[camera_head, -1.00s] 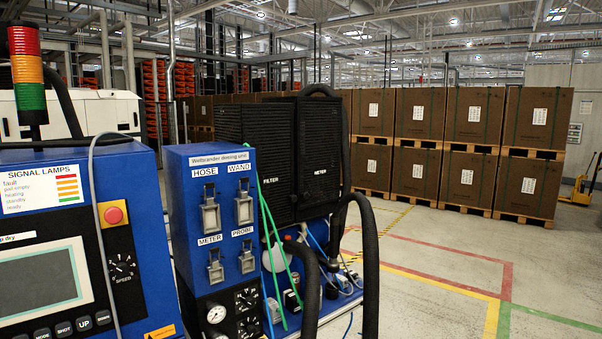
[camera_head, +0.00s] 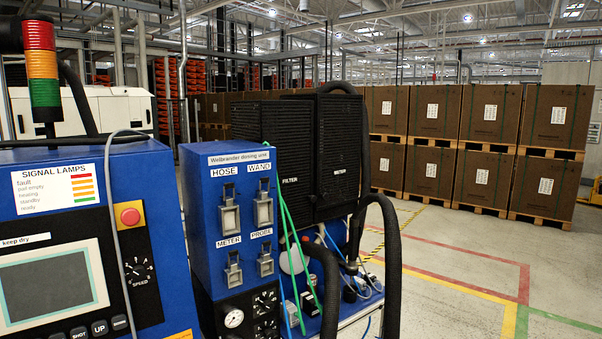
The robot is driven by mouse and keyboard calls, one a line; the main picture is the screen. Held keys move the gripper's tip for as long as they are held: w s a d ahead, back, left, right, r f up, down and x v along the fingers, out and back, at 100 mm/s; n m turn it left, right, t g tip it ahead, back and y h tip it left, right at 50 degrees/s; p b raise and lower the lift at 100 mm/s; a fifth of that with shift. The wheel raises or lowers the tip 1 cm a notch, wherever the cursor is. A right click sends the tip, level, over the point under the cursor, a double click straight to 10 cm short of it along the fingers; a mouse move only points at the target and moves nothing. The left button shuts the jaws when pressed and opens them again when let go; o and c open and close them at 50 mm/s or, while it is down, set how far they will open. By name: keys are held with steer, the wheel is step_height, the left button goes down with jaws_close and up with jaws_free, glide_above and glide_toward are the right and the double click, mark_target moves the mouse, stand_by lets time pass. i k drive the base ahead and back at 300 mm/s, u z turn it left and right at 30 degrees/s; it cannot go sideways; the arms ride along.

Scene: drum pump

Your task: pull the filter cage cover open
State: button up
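The filter cage cover (camera_head: 286,150) is a black slatted panel labelled FILTER, behind and right of the blue dosing unit in the head view. It looks shut. A similar black cover labelled METER (camera_head: 339,150) stands directly to its right. Green hoses run down in front of the filter cage's lower left side. My gripper is not in view.
The blue dosing unit (camera_head: 205,237) with latches and gauges stands left of the cages. A control panel (camera_head: 60,250) with a screen and red button is at left. Thick black hoses (camera_head: 391,270) hang in front. Open floor (camera_head: 455,275) lies to the right, before stacked brown crates (camera_head: 428,172).

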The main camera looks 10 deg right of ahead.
mark_target(287, 125)
steer(key=z, duration=0.05)
steer(key=k, duration=0.6)
steer(key=u, duration=0.3)
steer(key=i, duration=1.3)
steer(key=u, duration=0.55)
